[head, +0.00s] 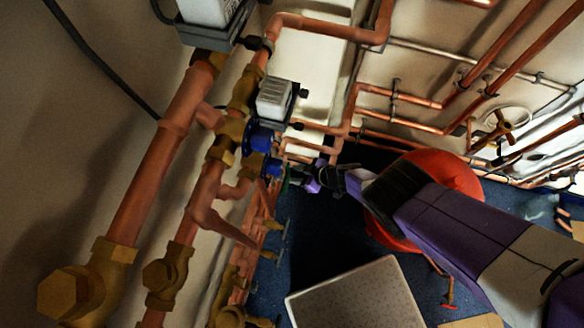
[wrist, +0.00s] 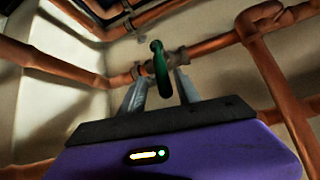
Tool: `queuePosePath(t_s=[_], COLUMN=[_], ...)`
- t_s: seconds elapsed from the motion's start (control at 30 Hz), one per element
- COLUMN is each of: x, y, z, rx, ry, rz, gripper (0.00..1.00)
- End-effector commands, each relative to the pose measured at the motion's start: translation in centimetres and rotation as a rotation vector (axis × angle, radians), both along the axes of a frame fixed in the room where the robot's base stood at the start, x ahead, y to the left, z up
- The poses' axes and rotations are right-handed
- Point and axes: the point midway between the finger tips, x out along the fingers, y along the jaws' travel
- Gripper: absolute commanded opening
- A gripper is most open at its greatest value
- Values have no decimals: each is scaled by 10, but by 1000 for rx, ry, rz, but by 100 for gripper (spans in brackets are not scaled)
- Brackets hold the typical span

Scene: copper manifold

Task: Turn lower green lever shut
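The green lever (wrist: 160,68) shows in the wrist view, standing upright in front of a brass valve fitting (wrist: 178,56) on a copper pipe. My gripper (wrist: 158,84) has its two grey fingers apart, one on each side of the lever. The lever lies between them in the picture, with gaps on both sides. I cannot tell how deep it sits between the fingers. In the head view my gripper (head: 308,181) is small and reaches left to the pipes below the blue fittings. A dark green bit (head: 286,187) shows just beside it, partly hidden.
Copper pipes with brass fittings (head: 168,275) run along the wall at the left. Blue fittings (head: 261,140) sit just above my gripper. A red round object (head: 445,168) is behind my arm. A pale speckled box (head: 355,297) stands on the blue floor (head: 300,232).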

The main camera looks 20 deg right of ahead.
Motion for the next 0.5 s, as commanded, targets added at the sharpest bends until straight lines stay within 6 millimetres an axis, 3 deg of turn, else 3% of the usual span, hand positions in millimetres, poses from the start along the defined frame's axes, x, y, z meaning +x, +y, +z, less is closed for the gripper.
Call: queuePosePath(t_s=[0.03, 0.2, 0.5], x=[-4, -14, -25], y=[-4, -16, -28], z=[12, 28, 40], rx=[0, 0, -1], ry=[2, 0, -1], rz=[-3, -3, -3], gripper=[39, 39, 39])
